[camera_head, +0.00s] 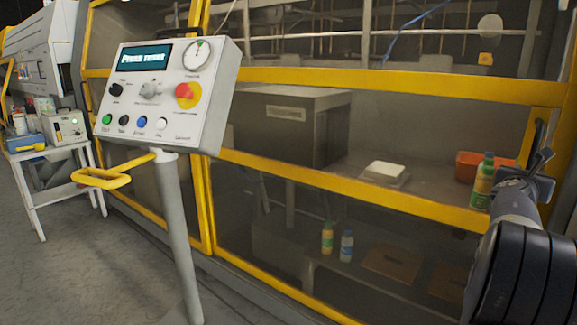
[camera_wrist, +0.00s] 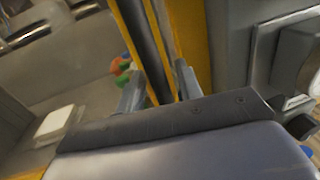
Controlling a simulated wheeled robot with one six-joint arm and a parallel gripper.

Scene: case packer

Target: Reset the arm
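My gripper (camera_head: 542,148) is at the right edge of the head view, raised in front of the yellow-framed machine and away from the control panel (camera_head: 168,95). A yellow frame post (camera_wrist: 145,45) stands behind the fingers. The panel sits on a grey post at left centre. Its screen (camera_head: 146,56) reads "Press reset". It carries a gauge, knobs, a red stop button on yellow (camera_head: 187,95), and green, black, blue and white buttons.
Behind the yellow frame (camera_head: 350,187) are a white block (camera_head: 385,170), an orange bin (camera_head: 468,165) and several bottles. A yellow handle (camera_head: 103,178) juts from the panel post. A white side table (camera_head: 52,152) stands far left. The floor at left is clear.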

